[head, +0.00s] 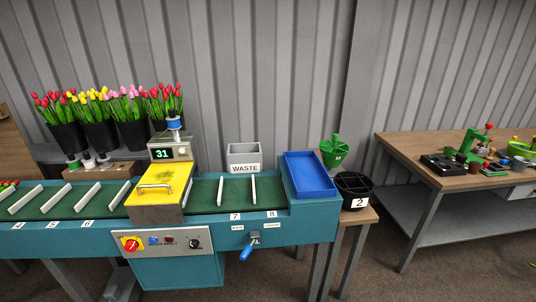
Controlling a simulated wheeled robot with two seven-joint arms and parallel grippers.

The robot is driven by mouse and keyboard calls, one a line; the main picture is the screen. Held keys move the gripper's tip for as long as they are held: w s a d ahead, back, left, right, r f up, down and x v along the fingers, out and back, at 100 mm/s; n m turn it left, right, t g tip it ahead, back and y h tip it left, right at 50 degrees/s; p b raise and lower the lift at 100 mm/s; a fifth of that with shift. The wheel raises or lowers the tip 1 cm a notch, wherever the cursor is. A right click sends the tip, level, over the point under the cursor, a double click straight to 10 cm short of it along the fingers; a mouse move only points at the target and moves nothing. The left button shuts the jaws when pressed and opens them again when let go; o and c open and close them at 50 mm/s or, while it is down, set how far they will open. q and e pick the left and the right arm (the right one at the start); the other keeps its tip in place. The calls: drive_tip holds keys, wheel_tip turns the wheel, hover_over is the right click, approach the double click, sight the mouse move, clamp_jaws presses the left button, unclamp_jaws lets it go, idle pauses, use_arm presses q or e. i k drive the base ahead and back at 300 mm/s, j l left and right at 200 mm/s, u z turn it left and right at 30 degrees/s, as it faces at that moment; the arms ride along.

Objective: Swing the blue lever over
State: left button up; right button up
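The blue lever (246,252) is on the front face of the teal conveyor machine (290,232), below the slots marked 7 and 8. Its blue handle hangs down and to the left from a dark pivot. Two small white labels sit above it, one to each side; their text is too small to read. Neither of my grippers shows in the head view.
A control panel (160,243) with a red-and-yellow knob (131,244) is left of the lever. A blue tray (310,174) sits on the machine's right end, beside a black bin (354,185) marked 2. A grey WASTE box (243,156) stands behind. A workbench (421,166) stands at right.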

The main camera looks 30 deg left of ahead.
sight(243, 256)
drive_tip(key=u, duration=1.25)
